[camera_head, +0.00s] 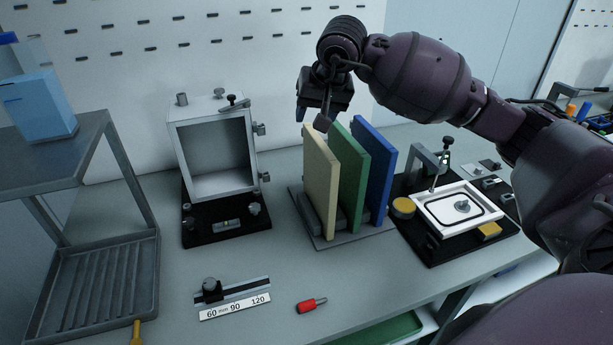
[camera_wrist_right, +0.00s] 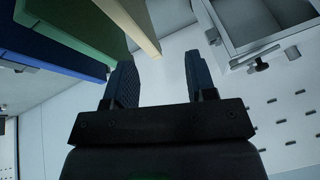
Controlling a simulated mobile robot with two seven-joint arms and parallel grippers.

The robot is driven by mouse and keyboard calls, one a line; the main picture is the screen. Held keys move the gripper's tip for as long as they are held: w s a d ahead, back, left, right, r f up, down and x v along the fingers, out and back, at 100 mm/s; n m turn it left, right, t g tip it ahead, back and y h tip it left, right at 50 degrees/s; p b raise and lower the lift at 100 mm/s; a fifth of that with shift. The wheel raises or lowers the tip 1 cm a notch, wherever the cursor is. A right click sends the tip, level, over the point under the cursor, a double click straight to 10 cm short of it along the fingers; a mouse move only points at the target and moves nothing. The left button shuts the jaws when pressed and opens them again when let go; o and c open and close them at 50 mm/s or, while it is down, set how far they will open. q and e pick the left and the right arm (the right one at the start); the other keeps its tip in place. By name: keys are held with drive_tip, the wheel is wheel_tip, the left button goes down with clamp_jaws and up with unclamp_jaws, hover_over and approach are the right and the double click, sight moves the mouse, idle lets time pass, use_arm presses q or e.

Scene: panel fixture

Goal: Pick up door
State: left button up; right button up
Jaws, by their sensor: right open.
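Three upright panels stand in a grey slotted rack (camera_head: 322,238): a cream one (camera_head: 320,185), a green one (camera_head: 347,180) and a blue one (camera_head: 381,165). I cannot tell which of them is the door. My right gripper (camera_head: 312,117) is open and empty, above and behind the cream panel's top edge. In the right wrist view, the open fingers (camera_wrist_right: 160,72) have a clear gap between them. The cream (camera_wrist_right: 137,22), green (camera_wrist_right: 85,28) and blue (camera_wrist_right: 42,48) panels lie to the upper left there. My left gripper is out of view.
An open-fronted grey box fixture (camera_head: 213,125) stands left of the rack on a black base. A black fixture plate with a white frame (camera_head: 425,205) is to the right. A metal shelf (camera_head: 140,190) is far left.

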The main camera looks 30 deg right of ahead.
sight(321, 142)
drive_tip(key=shift+s+d+n+g+h, duration=0.4)
drive_tip(key=shift+s+d+n+h, duration=0.3)
drive_tip(key=shift+n, duration=0.5)
drive_tip(key=x, duration=0.5)
drive_tip(key=shift+w+f, duration=0.1)
drive_tip(key=shift+f, duration=0.25)
drive_tip(key=shift+d+x, duration=0.1)
drive_tip(key=shift+x, duration=1.25)
drive_tip(key=shift+d+x, duration=0.15)
drive_tip(key=shift+x, duration=1.15)
drive_tip(key=shift+f+b, duration=0.25)
drive_tip(key=shift+b, duration=0.2)
drive_tip(key=shift+c, duration=0.3)
clamp_jaws()
